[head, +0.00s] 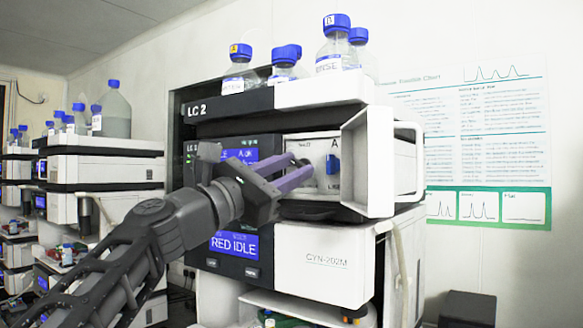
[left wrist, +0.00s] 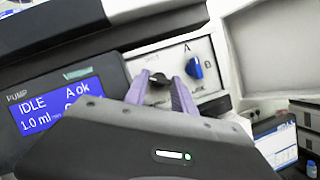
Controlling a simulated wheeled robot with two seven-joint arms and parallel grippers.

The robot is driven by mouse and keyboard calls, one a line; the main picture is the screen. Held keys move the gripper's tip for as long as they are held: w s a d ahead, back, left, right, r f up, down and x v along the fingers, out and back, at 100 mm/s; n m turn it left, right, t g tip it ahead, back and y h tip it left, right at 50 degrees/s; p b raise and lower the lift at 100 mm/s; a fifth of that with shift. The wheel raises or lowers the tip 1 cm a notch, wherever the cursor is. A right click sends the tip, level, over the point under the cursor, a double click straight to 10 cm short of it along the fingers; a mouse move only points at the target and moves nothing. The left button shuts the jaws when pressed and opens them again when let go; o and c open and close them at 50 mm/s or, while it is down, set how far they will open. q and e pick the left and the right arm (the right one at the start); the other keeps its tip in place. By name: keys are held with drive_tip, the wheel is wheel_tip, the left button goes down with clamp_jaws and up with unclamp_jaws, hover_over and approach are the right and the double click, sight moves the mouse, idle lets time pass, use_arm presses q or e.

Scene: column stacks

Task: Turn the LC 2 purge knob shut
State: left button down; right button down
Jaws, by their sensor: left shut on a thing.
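The LC 2 stack (head: 230,105) stands in the middle of the head view, with the front compartment of its pump open. On the pale panel inside, a dark purge knob (left wrist: 157,82) shows between my fingers in the left wrist view. A blue knob (head: 333,165) marked A and B sits to its right on the same panel; it also shows in the left wrist view (left wrist: 194,68). My left gripper (head: 302,172) has purple fingers and is shut on the dark knob. The fingers hide part of it, and its exact angle is hard to read. My right gripper is not in view.
The white cover (head: 372,165) stands open just right of the knobs. The pump display (left wrist: 60,105) reads IDLE, 1.0 ml. Several blue-capped bottles (head: 335,50) stand on top of the stack. Another stack (head: 105,165) is at the left, and a wall chart (head: 480,130) hangs at the right.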

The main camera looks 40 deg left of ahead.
use_arm(q)
drive_tip(key=m, duration=0.2)
drive_tip(key=m+g+h+p, duration=0.1)
drive_tip(key=shift+r+m+h, duration=0.2)
drive_tip(key=shift+m+h, duration=0.1)
drive_tip(key=shift+m, duration=0.1)
drive_tip(key=m+g+h+p, duration=0.1)
drive_tip(key=m+p, duration=0.1)
drive_tip(key=m, duration=0.2)
drive_tip(key=shift+a+r, duration=0.1)
drive_tip(key=shift+r, duration=0.05)
drive_tip(key=m+g+p, duration=0.1)
drive_tip(key=m+p, duration=0.1)
drive_tip(key=m, duration=0.1)
drive_tip(key=shift+m+g, duration=0.4)
drive_tip(key=shift+m+g+p, duration=0.4)
drive_tip(key=shift+m+p, duration=0.3)
drive_tip(key=shift+m, duration=0.4)
drive_tip(key=c, duration=1.3)
unclamp_jaws()
drive_tip(key=shift+s, duration=0.1)
drive_tip(key=shift+s+a, duration=0.3)
drive_tip(key=shift+s, duration=0.2)
drive_tip(key=b+v, duration=0.1)
drive_tip(key=v, duration=0.5)
drive_tip(key=shift+s+a, duration=0.1)
drive_tip(key=shift+s, duration=0.2)
